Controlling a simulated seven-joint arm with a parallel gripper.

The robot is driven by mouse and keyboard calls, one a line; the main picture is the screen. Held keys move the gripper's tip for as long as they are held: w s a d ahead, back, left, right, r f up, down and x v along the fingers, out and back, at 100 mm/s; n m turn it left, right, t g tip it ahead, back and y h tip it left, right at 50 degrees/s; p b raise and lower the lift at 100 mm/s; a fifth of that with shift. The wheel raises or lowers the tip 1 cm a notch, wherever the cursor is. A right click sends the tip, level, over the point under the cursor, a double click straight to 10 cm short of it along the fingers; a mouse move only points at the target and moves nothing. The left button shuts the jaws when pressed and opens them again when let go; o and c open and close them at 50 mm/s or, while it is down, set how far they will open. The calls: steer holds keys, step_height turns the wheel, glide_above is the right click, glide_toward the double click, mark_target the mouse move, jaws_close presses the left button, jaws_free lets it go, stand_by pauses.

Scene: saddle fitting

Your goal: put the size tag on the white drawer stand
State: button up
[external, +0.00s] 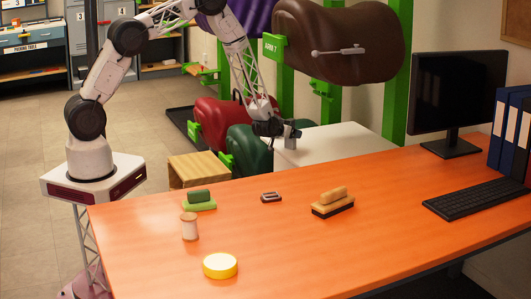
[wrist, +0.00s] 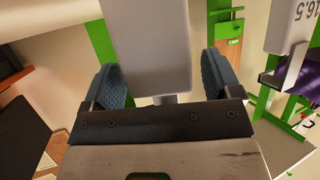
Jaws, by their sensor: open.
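My gripper (external: 268,130) is over the back left part of the white drawer stand (external: 345,138), just behind the table. In the wrist view, its two dark ribbed fingers (wrist: 160,82) are spread apart. A pale grey block (wrist: 147,40), which looks like the size tag, lies between them, with a narrow gap on the right side. A small grey piece (external: 292,134) shows beside the fingertips in the external view, close to the stand top. I cannot tell whether it touches the stand. No writing shows on the block.
The orange table (external: 300,250) holds a green brush (external: 199,200), a spool (external: 189,226), a yellow tin (external: 220,265) and a wooden brush (external: 332,202). A brown saddle (external: 335,45) hangs on a green rack above the stand. A plate reading 16.5 (wrist: 296,25) is at upper right.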

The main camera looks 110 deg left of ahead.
steer(key=shift+r, duration=0.2)
steer(key=shift+s+d+r, duration=0.2)
steer(key=shift+d+r, duration=0.05)
steer(key=shift+d, duration=0.2)
steer(key=v, duration=1)
steer(key=shift+s+d, duration=0.25)
steer(key=shift+d, duration=0.1)
steer(key=shift+r, duration=0.15)
stand_by(0.5)
